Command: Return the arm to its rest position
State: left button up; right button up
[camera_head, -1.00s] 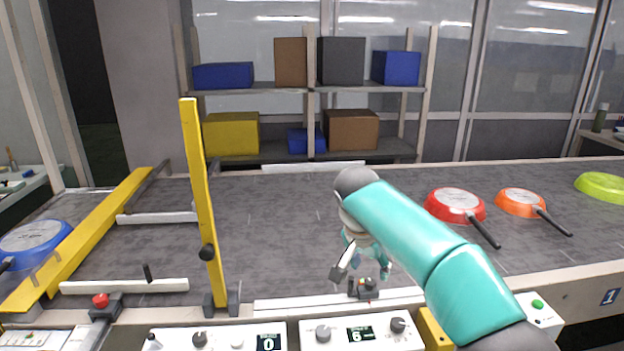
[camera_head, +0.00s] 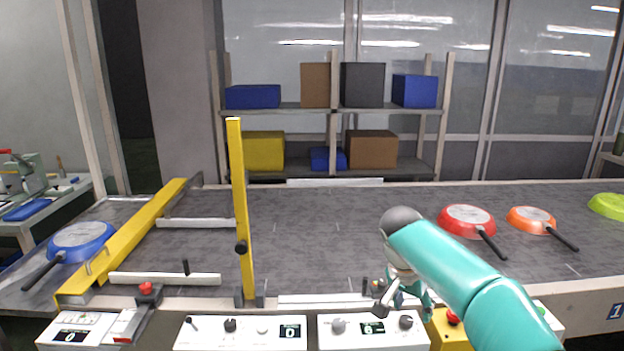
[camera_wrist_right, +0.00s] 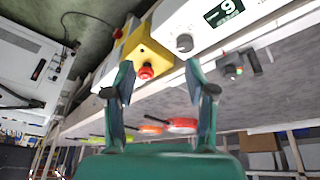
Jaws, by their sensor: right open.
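My right arm comes in from the lower right in the head view. Its gripper (camera_head: 404,296) hangs above the front edge of the conveyor (camera_head: 340,235), partly hidden by the arm. In the right wrist view the gripper (camera_wrist_right: 162,92) has its two fingers spread, with nothing between them. A red emergency button on a yellow box (camera_wrist_right: 146,68) shows beyond the fingers. My left gripper is not in view.
A red pan (camera_head: 466,220), an orange pan (camera_head: 530,218) and a yellow-green pan (camera_head: 608,205) lie on the belt at right. A blue pan (camera_head: 80,240) lies at left, beyond a yellow bar (camera_head: 130,235). A yellow post (camera_head: 240,200) stands upright. The mid-belt is clear.

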jog(key=s+d+f+n+g+y+p, duration=0.1)
jog(key=s+f+g+p, duration=0.15)
jog(key=s+f, duration=0.65)
jog(key=s+f+n+g+y+p, duration=0.1)
jog(key=s+f+g+y+p, duration=0.15)
jog(key=s+f, duration=0.7)
jog(key=s+a+f+n+t+y, duration=0.3)
jog(key=s+a+f, duration=0.6)
jog(key=s+f, duration=0.3)
jog(key=shift+s+a+n+y+p, duration=0.2)
jog(key=shift+s+n+y+p, duration=0.2)
jog(key=shift+s+n, duration=0.55)
